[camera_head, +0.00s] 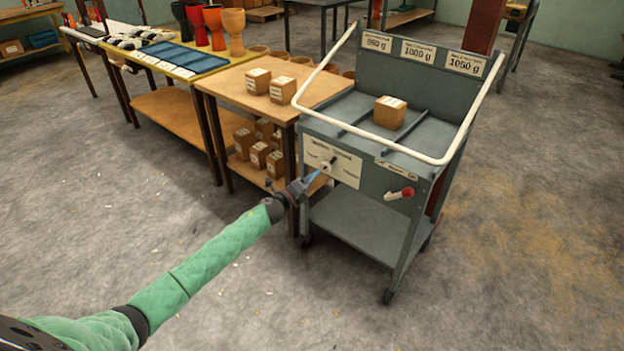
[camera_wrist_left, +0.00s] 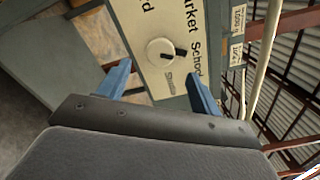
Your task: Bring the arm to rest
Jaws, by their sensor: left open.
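My left arm, in a green sleeve, reaches in from the lower left in the head view. Its gripper (camera_head: 312,178) is open and empty, just in front of the grey cart's front panel (camera_head: 346,170). In the left wrist view the two blue fingers (camera_wrist_left: 160,88) are apart. A round white dial with a dark pointer (camera_wrist_left: 167,52) on the labelled panel shows beyond and between them. The same dial (camera_head: 327,165) sits close to the fingertips in the head view. I cannot tell whether a finger touches it. My right gripper is not in view.
The grey cart (camera_head: 366,222) has a white rail (camera_head: 380,143), a red-knobbed lever (camera_head: 405,192) and one wooden block (camera_head: 389,112) in its middle compartment. A wooden table (camera_head: 240,84) with blocks stands left of it. The floor (camera_head: 520,260) at right is clear.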

